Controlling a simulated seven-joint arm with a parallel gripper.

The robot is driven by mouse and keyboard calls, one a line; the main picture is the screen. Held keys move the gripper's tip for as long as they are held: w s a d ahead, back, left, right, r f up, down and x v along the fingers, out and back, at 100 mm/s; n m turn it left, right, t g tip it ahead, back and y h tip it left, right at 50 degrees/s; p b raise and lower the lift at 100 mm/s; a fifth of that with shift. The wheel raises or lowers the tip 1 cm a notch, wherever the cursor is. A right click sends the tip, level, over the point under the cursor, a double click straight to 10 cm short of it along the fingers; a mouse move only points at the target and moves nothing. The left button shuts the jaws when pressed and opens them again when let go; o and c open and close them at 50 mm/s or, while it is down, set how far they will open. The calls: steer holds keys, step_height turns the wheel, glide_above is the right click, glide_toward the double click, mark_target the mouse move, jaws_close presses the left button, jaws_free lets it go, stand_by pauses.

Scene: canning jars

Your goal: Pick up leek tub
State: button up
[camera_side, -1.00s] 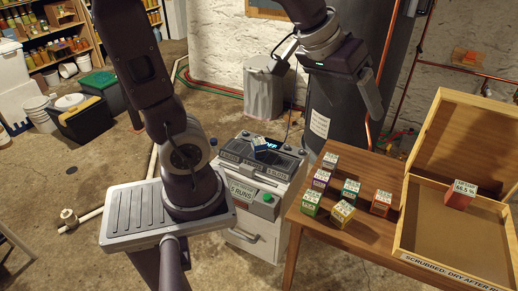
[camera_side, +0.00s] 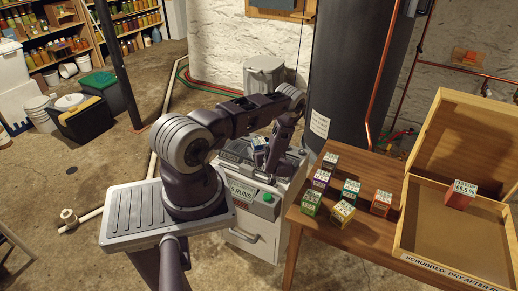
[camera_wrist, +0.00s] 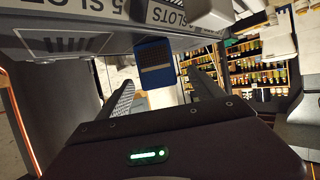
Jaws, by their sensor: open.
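A small blue tub (camera_wrist: 155,62) is ahead of my gripper in the wrist view, roughly in line with the gap between the fingers. In the side view this tub (camera_side: 258,143) sits on top of the grey slotted machine (camera_side: 262,185), with a pale label on top. I cannot read which tub is the leek one. My gripper (camera_wrist: 162,88) is open and empty, its two fingers on either side of the tub's line. In the side view my gripper (camera_side: 272,165) is low at the machine, partly hidden by my arm.
Several small coloured tubs, including a yellow one (camera_side: 342,212) and an orange one (camera_side: 381,203), stand on the wooden table (camera_side: 340,238). An open wooden box (camera_side: 475,248) there holds a red tub (camera_side: 460,194). A dark tank (camera_side: 345,75) stands behind.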

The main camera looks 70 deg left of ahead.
steer(key=x, duration=0.5)
steer(key=shift+w, duration=0.15)
steer(key=c, duration=1.5)
